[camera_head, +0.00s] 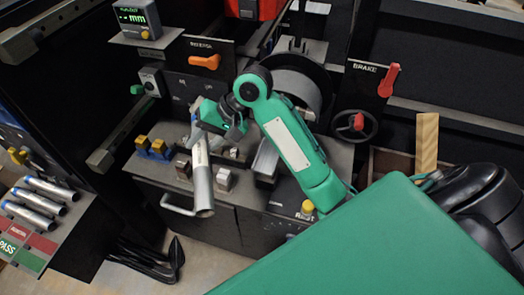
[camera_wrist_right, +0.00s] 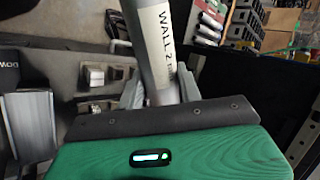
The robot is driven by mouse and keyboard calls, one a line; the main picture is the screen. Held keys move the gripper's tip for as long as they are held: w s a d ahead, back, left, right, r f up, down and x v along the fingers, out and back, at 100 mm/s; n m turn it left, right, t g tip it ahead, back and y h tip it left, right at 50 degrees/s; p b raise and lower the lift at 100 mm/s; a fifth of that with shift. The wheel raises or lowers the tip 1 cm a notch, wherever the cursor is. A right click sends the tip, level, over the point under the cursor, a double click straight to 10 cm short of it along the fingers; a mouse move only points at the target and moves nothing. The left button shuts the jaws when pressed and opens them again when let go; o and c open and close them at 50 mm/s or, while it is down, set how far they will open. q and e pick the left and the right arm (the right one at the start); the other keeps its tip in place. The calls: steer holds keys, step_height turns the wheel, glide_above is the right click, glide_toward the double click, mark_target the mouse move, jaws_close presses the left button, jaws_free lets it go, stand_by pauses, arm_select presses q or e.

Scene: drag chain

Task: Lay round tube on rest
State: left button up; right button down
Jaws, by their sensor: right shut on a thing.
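A silver round tube (camera_head: 203,185) hangs tilted over the bench, its open lower end pointing toward the front edge. My right gripper (camera_head: 221,122) is shut on its upper part. The tube also shows in the right wrist view (camera_wrist_right: 160,45), with a "WALL 2" label, between the two fingers (camera_wrist_right: 157,95). Small metal blocks, one brownish (camera_head: 183,168) and one pale (camera_head: 224,180), stand on the bench on either side of the tube; I cannot tell which is the rest. The tube looks raised above them. My left gripper is not in view.
Yellow-and-blue blocks (camera_head: 152,147) stand at the bench's left. A grey metal block (camera_head: 266,162) stands right of the tube. Several more tubes (camera_head: 45,195) lie on a side rack at left. A brake lever (camera_head: 388,80) and handwheel (camera_head: 356,124) are at right.

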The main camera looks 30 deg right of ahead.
steer(key=n+g, duration=0.2)
steer(key=n, duration=0.1)
steer(key=shift+h, duration=0.4)
steer(key=n+g+h, duration=0.1)
steer(key=n, duration=0.1)
steer(key=f+n+g, duration=0.1)
steer(key=n, duration=0.1)
steer(key=shift+s+g+h, duration=0.2)
steer(key=shift+g+h, duration=0.1)
steer(key=shift+h, duration=0.1)
steer(key=n, duration=0.1)
steer(key=n+h, duration=0.2)
steer(key=n, duration=0.1)
steer(key=shift+s+d+f+g, duration=0.2)
steer(key=shift+s+f+g, duration=0.05)
steer(key=shift+f+g, duration=0.05)
steer(key=s+d+f+n+t, duration=0.2)
steer(key=d+n, duration=0.4)
steer(key=n, duration=0.3)
steer(key=s+d+f+n+t+p, duration=0.1)
steer(key=s+d+f+n+t, duration=0.2)
steer(key=d+n, duration=0.3)
steer(key=shift+d+n+t+p, duration=0.25)
steer(key=shift+n+t, duration=0.25)
steer(key=shift+n, duration=1.6)
steer(key=shift+r, duration=0.1)
